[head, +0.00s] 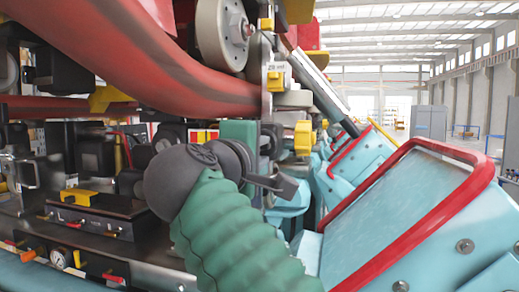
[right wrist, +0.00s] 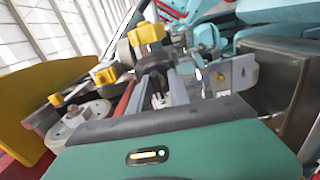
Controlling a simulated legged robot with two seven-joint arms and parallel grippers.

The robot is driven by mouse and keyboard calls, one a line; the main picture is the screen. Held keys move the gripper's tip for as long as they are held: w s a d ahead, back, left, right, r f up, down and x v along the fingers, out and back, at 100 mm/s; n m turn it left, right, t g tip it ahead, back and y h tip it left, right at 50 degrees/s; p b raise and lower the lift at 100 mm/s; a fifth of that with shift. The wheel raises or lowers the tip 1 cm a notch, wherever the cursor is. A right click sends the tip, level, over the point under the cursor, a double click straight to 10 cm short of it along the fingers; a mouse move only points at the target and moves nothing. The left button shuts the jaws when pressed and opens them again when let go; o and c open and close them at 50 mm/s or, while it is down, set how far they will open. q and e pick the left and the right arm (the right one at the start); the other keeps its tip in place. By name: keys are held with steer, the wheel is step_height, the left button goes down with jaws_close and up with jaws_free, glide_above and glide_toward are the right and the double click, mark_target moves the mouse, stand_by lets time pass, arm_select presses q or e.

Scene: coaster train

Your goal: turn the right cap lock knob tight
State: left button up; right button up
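A yellow knob (head: 303,138) sits on the side of the coaster train, right of the middle in the head view. A yellow knob also shows in the right wrist view (right wrist: 150,36), just beyond the fingertips; I take it to be the same one. My right gripper (right wrist: 156,68) points at it, its two grey fingers apart with a gap between them. I cannot tell whether the tips touch the knob. In the head view the green body of my right gripper (head: 240,130) is partly hidden behind my dark wrist joint. My left gripper is out of view.
A thick red tube (head: 150,60) and a grey wheel (head: 222,35) hang above the right gripper. Light-blue seats with red rims (head: 400,210) stand close on the right. Black machinery (head: 95,215) crowds the left. Another yellow part (head: 275,80) lies above the knob. Free room is tight.

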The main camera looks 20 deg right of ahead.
steer(key=shift+o, duration=1.1)
steer(key=shift+s, duration=0.15)
steer(key=shift+o, duration=0.3)
steer(key=shift+s+a+r, duration=0.1)
steer(key=shift+s+r, duration=0.05)
steer(key=b+v, duration=0.2)
steer(key=v, duration=1.5)
steer(key=shift+b, duration=0.4)
